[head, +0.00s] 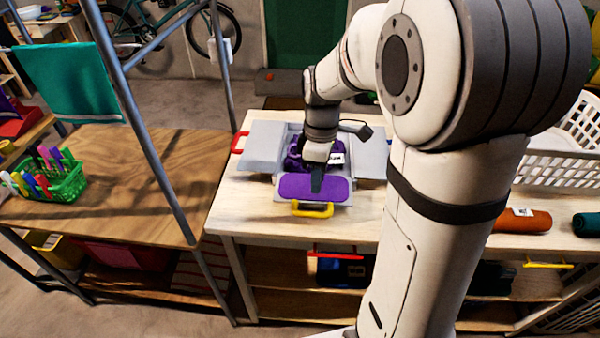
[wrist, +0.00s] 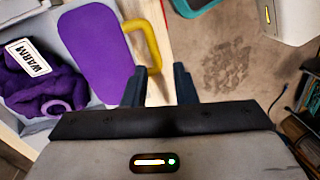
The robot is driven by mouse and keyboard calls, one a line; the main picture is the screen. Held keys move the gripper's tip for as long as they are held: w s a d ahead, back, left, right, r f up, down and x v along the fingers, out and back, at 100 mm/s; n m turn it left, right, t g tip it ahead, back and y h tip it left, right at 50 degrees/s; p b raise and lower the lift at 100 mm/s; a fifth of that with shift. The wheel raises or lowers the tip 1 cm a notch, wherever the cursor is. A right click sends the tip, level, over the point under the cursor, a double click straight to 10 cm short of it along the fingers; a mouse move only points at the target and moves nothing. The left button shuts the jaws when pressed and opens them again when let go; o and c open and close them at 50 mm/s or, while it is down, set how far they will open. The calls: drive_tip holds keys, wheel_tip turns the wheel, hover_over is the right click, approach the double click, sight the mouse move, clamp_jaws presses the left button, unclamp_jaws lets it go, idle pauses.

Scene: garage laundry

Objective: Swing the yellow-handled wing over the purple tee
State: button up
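The yellow-handled wing (head: 290,188) lies folded outward at the front of a grey folding board. A purple pad covers its face, which also shows in the wrist view (wrist: 95,45). Its yellow handle (head: 312,210) sticks out at the front edge. In the wrist view the handle (wrist: 154,45) is just ahead of my fingertips, nearest the left finger. The crumpled purple tee (head: 296,160) lies on the board's middle, partly hidden by my arm; its WARM label shows in the wrist view (wrist: 30,62). My gripper (head: 317,180) is open and empty above the wing.
The board's side panels (head: 263,142) lie spread out, with a red handle (head: 239,143) at left. A white basket (head: 555,170) and an orange roll (head: 523,220) are at right on the workbench. A metal post (head: 150,150) and a wooden table (head: 130,185) stand at left.

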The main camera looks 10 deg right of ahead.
sight(313, 196)
wheel_tip(313, 196, down, 11)
drive_tip(key=shift+w+a+r+n+g, duration=0.15)
drive_tip(key=shift+n+g, duration=0.25)
drive_tip(key=shift+n, duration=0.6)
drive_tip(key=shift+c, duration=0.4)
clamp_jaws()
